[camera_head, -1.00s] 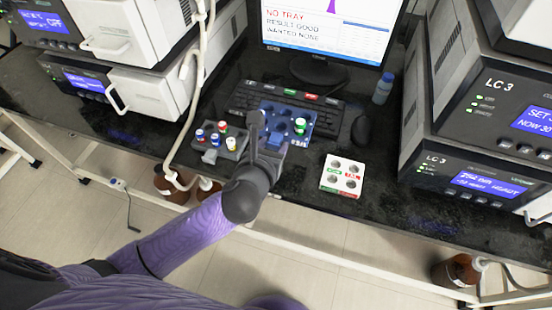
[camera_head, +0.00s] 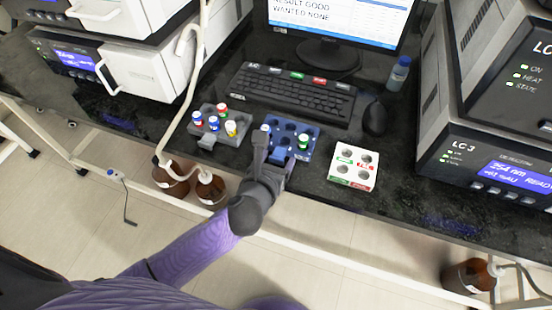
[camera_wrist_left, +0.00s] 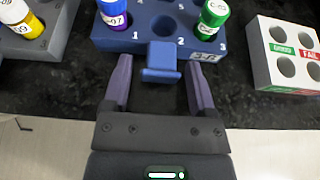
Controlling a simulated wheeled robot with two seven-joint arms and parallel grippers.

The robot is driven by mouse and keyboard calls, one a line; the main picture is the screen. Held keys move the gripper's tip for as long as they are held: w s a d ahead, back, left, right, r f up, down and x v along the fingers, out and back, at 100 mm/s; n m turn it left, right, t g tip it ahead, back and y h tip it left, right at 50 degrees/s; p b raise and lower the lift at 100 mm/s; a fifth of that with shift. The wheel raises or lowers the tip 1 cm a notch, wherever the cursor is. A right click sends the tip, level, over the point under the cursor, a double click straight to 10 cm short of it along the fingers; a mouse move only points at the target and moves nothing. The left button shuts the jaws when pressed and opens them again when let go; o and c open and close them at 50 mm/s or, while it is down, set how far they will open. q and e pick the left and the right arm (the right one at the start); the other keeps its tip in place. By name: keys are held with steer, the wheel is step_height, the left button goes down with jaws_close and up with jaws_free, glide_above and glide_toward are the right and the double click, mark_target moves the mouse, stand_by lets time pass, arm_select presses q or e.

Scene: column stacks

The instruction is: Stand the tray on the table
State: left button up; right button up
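The blue tray (camera_head: 279,125) sits flat on the black table in front of the keyboard; its front tab (camera_wrist_left: 162,59) points toward me. It holds a green-capped vial (camera_head: 303,142) at the right and another vial (camera_wrist_left: 113,14) at the left, partly behind a finger in the head view. My left gripper (camera_head: 276,152) is at the tray's front. In the left wrist view its fingers (camera_wrist_left: 160,82) are spread either side of the tab, with gaps on both sides and nothing between them held. My right gripper is not in view.
A grey rack (camera_head: 237,137) with several vials stands left of the tray. A white block with holes (camera_head: 353,165) stands to the right. A keyboard (camera_head: 292,95), mouse (camera_head: 375,118) and small bottle (camera_head: 398,74) are behind. Instruments flank both sides; the table's front edge is close.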

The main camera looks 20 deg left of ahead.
arm_select(q)
steer(key=shift+o, duration=0.3)
steer(key=shift+s+r+p, duration=0.25)
steer(key=shift+r+p, duration=0.05)
steer(key=shift+r, duration=0.05)
steer(key=p+v, duration=0.3)
steer(key=v, duration=0.8)
steer(key=shift+s+p, duration=0.25)
steer(key=shift+p, duration=0.05)
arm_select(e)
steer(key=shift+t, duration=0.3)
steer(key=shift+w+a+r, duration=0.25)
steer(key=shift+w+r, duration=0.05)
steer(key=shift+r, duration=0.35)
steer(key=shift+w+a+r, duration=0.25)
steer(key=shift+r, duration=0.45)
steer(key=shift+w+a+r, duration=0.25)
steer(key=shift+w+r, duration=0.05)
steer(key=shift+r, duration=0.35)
